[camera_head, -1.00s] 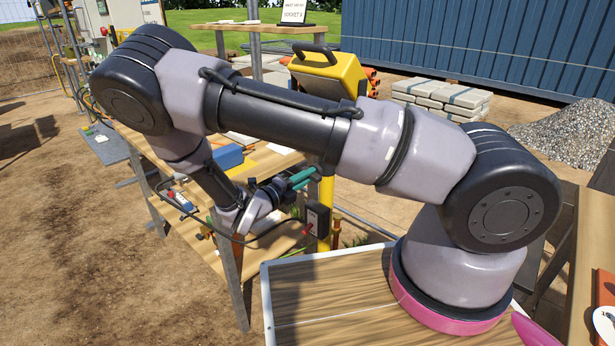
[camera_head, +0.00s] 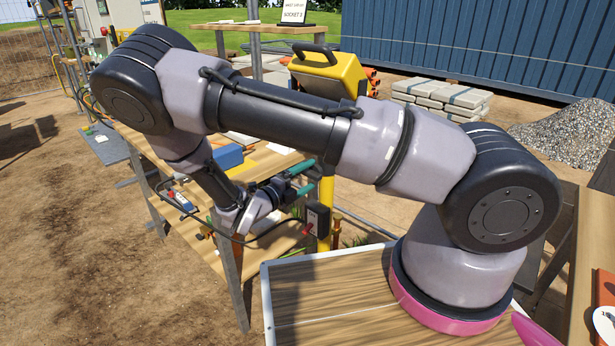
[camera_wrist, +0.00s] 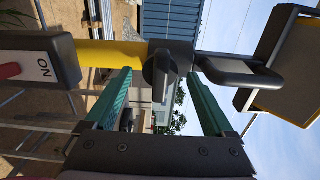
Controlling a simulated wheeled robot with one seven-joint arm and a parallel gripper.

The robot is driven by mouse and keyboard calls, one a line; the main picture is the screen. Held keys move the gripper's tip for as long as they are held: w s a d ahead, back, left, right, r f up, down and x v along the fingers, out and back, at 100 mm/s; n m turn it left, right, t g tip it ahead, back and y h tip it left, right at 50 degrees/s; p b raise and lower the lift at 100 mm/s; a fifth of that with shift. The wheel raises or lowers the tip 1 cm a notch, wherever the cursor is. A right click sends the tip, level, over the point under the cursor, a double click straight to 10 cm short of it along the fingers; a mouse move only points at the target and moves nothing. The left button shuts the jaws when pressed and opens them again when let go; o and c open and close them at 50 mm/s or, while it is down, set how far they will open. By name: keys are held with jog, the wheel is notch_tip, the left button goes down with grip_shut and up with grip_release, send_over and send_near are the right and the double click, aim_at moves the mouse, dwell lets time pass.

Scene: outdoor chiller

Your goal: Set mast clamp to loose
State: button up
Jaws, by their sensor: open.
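In the wrist view a dark clamp collar (camera_wrist: 180,57) sits on a yellow mast (camera_wrist: 112,53), with a dark knob (camera_wrist: 160,72) facing me; I take it for the mast clamp. My gripper (camera_wrist: 158,75) is open, one teal finger on each side of the knob. Clear gaps show beside the knob; whether it lies between the fingertips in depth I cannot tell. In the head view my gripper (camera_head: 314,172) is open beside the yellow mast (camera_head: 326,200). The clamp is hidden there behind my arm. I cannot read a setting on the knob.
A black switch box (camera_wrist: 38,62) marked ON, with a red lever (camera_wrist: 9,71), sits on the mast close by. A dark handle-like part (camera_wrist: 236,72) and a yellow lamp head (camera_wrist: 285,65) lie on the other side. A wooden workbench (camera_head: 272,160) stands behind my gripper.

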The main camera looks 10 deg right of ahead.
jog(key=shift+a, duration=0.1)
jog(key=v, duration=0.6)
jog(key=shift+s+a, duration=0.25)
jog(key=shift+s, duration=0.05)
jog(key=v, duration=1)
jog(key=d+r+m+g+y, duration=0.5)
jog(key=d+r+m+g, duration=0.15)
jog(key=r+m, duration=0.45)
jog(key=d+r+m+g+y, duration=0.45)
jog(key=d+r+m, duration=0.3)
jog(key=m, duration=0.55)
jog(key=s+d+r+m+t+y, duration=0.3)
jog(key=s+d+r+m, duration=0.1)
jog(key=r+m, duration=0.5)
jog(key=s+d+r+m+t+y, duration=0.4)
jog(key=r+m, duration=0.6)
jog(key=m, duration=0.4)
jog(key=shift+s+d+t, duration=0.3)
jog(key=shift+s+d, duration=0.35)
jog(key=shift+d, duration=0.15)
